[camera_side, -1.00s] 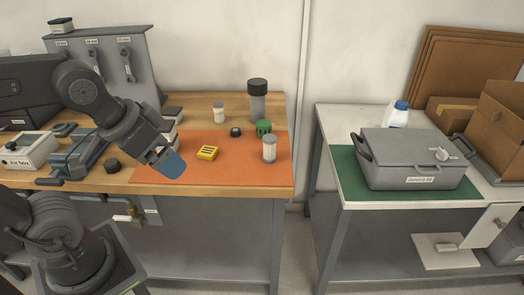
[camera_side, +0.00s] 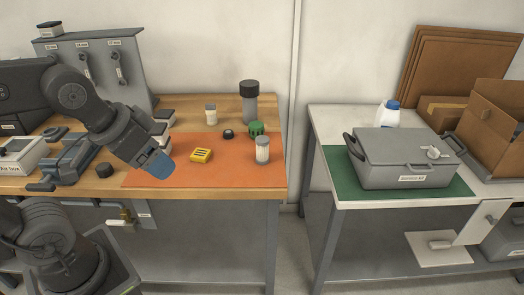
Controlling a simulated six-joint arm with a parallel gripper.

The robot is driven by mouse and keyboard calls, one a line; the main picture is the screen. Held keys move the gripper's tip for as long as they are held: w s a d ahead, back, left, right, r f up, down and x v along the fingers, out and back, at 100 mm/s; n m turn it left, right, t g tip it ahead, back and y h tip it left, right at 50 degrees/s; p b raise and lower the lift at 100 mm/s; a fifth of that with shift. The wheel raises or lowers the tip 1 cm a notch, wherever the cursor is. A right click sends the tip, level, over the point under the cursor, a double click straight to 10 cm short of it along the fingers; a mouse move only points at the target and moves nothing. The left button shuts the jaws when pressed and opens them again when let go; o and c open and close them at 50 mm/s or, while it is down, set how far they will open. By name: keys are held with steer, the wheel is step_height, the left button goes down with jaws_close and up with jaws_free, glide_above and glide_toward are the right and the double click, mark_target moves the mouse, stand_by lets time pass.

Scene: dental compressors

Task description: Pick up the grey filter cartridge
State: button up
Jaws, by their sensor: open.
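A tall grey cylinder with a black cap (camera_side: 250,106) stands upright at the back of the wooden bench, behind the orange mat. A shorter grey-and-white cylinder (camera_side: 262,150) stands upright on the right part of the mat. I cannot tell for certain which of these is the grey filter cartridge. My gripper (camera_side: 161,166), with a blue face, is above the left part of the orange mat (camera_side: 225,178), well to the left of both cylinders. It is open and touches neither cylinder. The gap between its fingers is hard to see from this side.
A yellow block (camera_side: 200,155), a black knob (camera_side: 228,134) and a green ribbed cap (camera_side: 256,129) lie between my gripper and the cylinders. A small pale jar (camera_side: 211,114) stands behind. A grey case (camera_side: 405,157) sits on the separate right table. The mat's front is clear.

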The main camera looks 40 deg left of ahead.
steer(key=w+a+f+m+g+y, duration=0.4)
steer(key=a+f+m+y, duration=0.2)
steer(key=m+t+y, duration=0.5)
steer(key=m+t, duration=0.8)
steer(key=m, duration=1)
glide_toward(261, 150)
steer(key=x, duration=0.6)
steer(key=shift+a, duration=0.25)
steer(key=shift+d+x, duration=0.2)
steer(key=shift+x, duration=2.65)
steer(key=shift+w+f, duration=0.15)
steer(key=shift+c, duration=0.5)
steer(key=c, duration=1)
